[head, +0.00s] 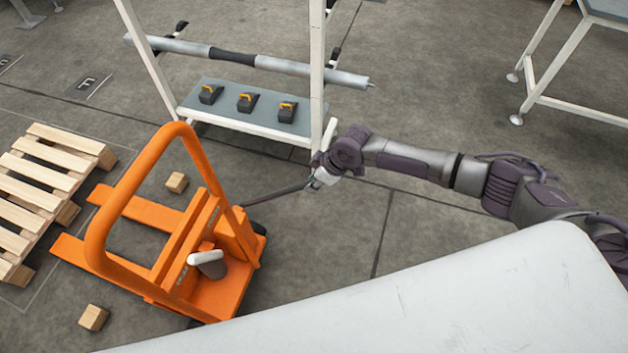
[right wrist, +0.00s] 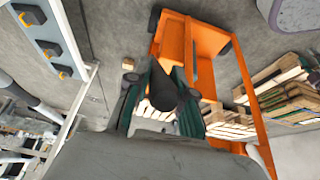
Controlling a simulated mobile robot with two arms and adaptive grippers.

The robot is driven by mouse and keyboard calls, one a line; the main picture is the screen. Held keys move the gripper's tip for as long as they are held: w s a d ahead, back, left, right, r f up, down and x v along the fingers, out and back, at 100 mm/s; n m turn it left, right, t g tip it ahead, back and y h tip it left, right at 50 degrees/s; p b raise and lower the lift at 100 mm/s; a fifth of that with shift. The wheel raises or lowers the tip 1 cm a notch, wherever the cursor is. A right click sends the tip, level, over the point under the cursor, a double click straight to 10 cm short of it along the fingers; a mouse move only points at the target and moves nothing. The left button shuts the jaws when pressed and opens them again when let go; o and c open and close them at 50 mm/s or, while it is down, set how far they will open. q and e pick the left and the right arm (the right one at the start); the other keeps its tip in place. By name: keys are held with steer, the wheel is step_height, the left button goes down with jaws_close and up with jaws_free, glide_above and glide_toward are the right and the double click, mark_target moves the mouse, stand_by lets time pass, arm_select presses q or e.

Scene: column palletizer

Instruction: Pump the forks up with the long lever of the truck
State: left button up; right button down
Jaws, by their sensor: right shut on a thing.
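The orange truck (head: 225,262) stands on the floor at the left, with its tall looped handle (head: 103,223) towards the pallet and its forks (head: 85,262) pointing left. Its long dark lever (head: 275,193) sticks out to the right, tilted slightly up. My right gripper (head: 318,173) is at the outer end of this lever and is shut on it. In the right wrist view the dark lever end (right wrist: 163,88) lies between the two fingers, with the truck (right wrist: 192,40) behind. A short lever with a pale grip (head: 206,257) sits on the truck's body. My left gripper is not in view.
A wooden pallet (head: 40,185) lies left of the forks. Wooden blocks (head: 176,182) (head: 93,317) lie near the truck. A white rack (head: 255,126) holding three black-and-yellow items and a long grey column (head: 300,68) stands behind. Floor right of the lever is clear.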

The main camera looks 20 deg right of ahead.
arm_select(q)
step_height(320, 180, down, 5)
steer(key=b, duration=0.5)
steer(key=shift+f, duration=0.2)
arm_select(e)
steer(key=s+d+f+t+y, duration=0.1)
steer(key=s+d+f, duration=0.2)
steer(key=d+f, duration=0.1)
steer(key=shift+d+f+y, duration=0.15)
steer(key=shift+f+y, duration=0.15)
steer(key=shift+f, duration=0.45)
arm_select(q)
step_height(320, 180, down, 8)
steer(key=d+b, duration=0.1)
steer(key=b, duration=0.7)
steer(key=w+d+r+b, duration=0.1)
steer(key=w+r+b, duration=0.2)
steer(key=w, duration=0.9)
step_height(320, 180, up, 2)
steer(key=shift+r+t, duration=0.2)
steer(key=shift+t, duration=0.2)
arm_select(e)
steer(key=s+d+f+t+y, duration=0.1)
steer(key=s+d+f, duration=0.1)
steer(key=f, duration=0.4)
steer(key=shift+d+y, duration=0.3)
steer(key=shift+d, duration=0.2)
